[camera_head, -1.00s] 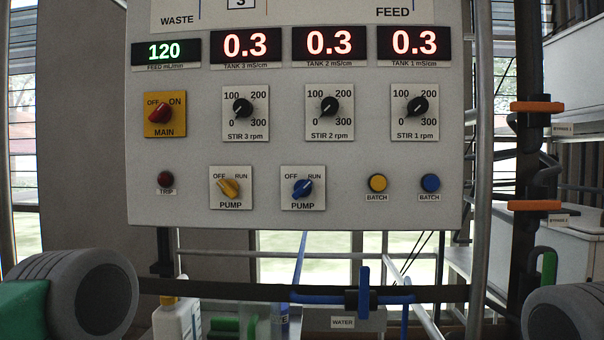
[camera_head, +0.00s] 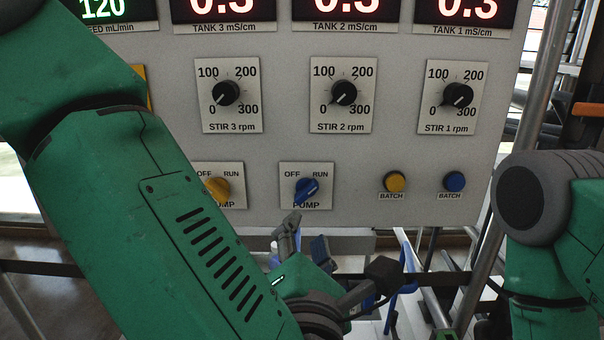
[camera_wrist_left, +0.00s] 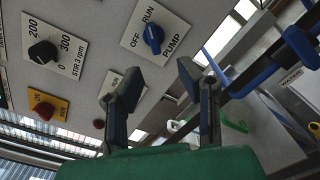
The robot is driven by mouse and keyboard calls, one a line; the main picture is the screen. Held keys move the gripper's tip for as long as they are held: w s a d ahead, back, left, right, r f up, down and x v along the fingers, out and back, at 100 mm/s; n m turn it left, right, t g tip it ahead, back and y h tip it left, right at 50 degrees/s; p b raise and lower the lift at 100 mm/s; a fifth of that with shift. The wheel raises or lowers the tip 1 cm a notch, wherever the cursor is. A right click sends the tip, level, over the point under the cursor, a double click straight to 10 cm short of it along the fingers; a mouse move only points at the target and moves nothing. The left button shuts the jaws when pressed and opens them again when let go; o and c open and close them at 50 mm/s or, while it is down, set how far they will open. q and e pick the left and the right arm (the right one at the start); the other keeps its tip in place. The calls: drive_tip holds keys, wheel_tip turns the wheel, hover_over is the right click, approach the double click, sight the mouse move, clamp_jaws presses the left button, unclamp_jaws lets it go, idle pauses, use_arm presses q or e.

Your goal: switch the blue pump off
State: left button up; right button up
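The blue pump knob (camera_head: 306,190) sits on a white plate marked OFF and RUN, low on the grey panel; its pointer is turned to the upper right, toward RUN. It also shows in the left wrist view (camera_wrist_left: 153,39), beyond the fingertips. My left gripper (camera_head: 338,248) is below the knob in the head view, apart from it. In the wrist view the left gripper (camera_wrist_left: 160,77) has its two fingers spread with nothing between them. My right arm (camera_head: 540,225) is at the right; its gripper is out of view.
The yellow pump knob (camera_head: 217,189) is left of the blue one, partly covered by my left arm. Yellow (camera_head: 396,181) and blue (camera_head: 454,181) batch buttons are to the right. Stir knobs (camera_head: 343,92) are above. Pipes and a blue-handled valve lie below the panel.

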sight(307, 197)
use_arm(q)
drive_tip(key=w, duration=0.2)
drive_tip(key=w+p, duration=0.1)
drive_tip(key=w, duration=0.2)
drive_tip(key=w+r, duration=0.1)
drive_tip(key=w, duration=0.2)
drive_tip(key=shift+d+p, duration=0.15)
drive_tip(key=shift+p, duration=0.25)
drive_tip(key=shift+w+f, duration=0.1)
drive_tip(key=shift+w, duration=0.1)
drive_tip(key=shift+w+b, duration=0.35)
drive_tip(key=shift+w, duration=0.4)
clamp_jaws()
